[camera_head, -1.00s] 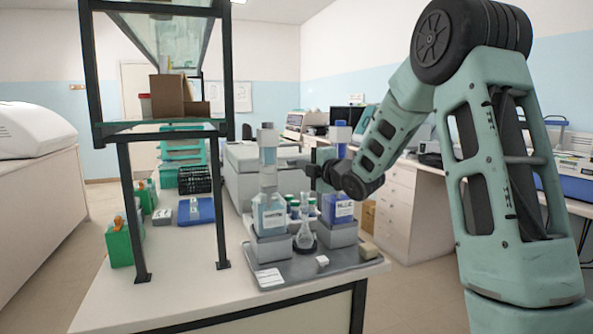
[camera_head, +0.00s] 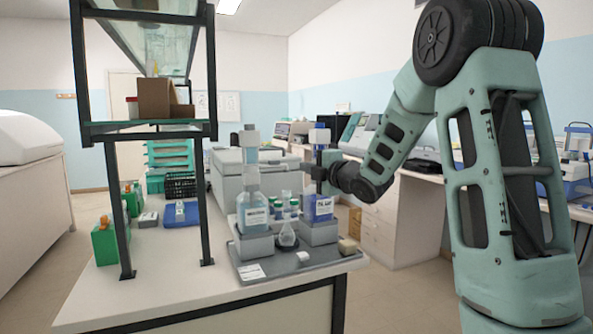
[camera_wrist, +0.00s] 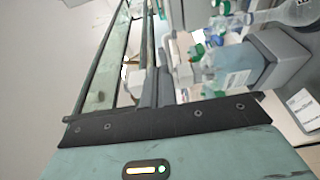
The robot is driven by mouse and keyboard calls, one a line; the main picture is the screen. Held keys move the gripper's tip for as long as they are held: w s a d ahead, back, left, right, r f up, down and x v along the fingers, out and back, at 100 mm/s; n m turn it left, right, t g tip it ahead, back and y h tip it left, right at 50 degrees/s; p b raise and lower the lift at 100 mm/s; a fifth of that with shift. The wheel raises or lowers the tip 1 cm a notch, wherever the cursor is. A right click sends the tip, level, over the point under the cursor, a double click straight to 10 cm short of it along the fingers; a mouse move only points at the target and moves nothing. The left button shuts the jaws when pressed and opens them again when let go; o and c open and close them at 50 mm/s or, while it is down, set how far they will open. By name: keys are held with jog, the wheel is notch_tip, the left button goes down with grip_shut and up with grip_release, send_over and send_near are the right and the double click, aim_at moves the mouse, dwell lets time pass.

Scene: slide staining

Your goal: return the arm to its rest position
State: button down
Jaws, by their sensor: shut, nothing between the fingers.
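My arm reaches in from the right in the head view, bent at its elbow. My gripper (camera_head: 316,172) is dark and small there, partly lost against the blue-labelled bottle (camera_head: 319,207). It is level with that bottle's upper part; I cannot tell whether they touch. In the wrist view the dark fingers of my gripper (camera_wrist: 158,84) lie together with nothing between them. Beyond them, a clear bottle (camera_wrist: 235,65) with a white label lies to the right.
A grey tray (camera_head: 290,264) on the white bench holds the bottles, a small flask (camera_head: 287,236) and blocks. A dark-framed shelf (camera_head: 150,128) stands on the left. Open floor shows right of the bench.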

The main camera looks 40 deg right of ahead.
jog(key=shift+s+d, duration=0.35)
jog(key=shift+s, duration=0.35)
jog(key=shift+s+d, duration=0.35)
jog(key=shift+s, duration=0.3)
jog(key=shift+s+d, duration=0.35)
jog(key=shift+s, duration=0.35)
